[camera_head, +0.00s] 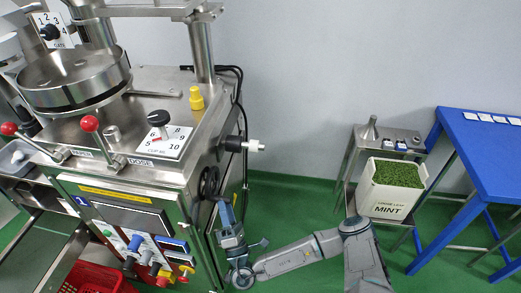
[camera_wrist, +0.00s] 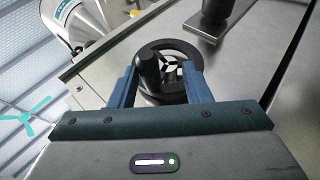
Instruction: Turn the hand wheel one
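The hand wheel (camera_head: 209,182) is a small black wheel on the right side of the steel machine marked 1. In the wrist view the wheel (camera_wrist: 179,57) shows a dark rim, a spoked centre and a stubby black handle (camera_wrist: 149,70) pointing toward me. My gripper (camera_head: 224,207) is close to the wheel, at the machine's side. In the wrist view its blue fingers (camera_wrist: 159,76) are spread, one on each side of the handle. A gap shows between the handle and the right finger. I cannot tell whether the left finger touches the handle.
A black and white knob (camera_head: 242,145) sticks out of the machine above the wheel. Green floor lies between.

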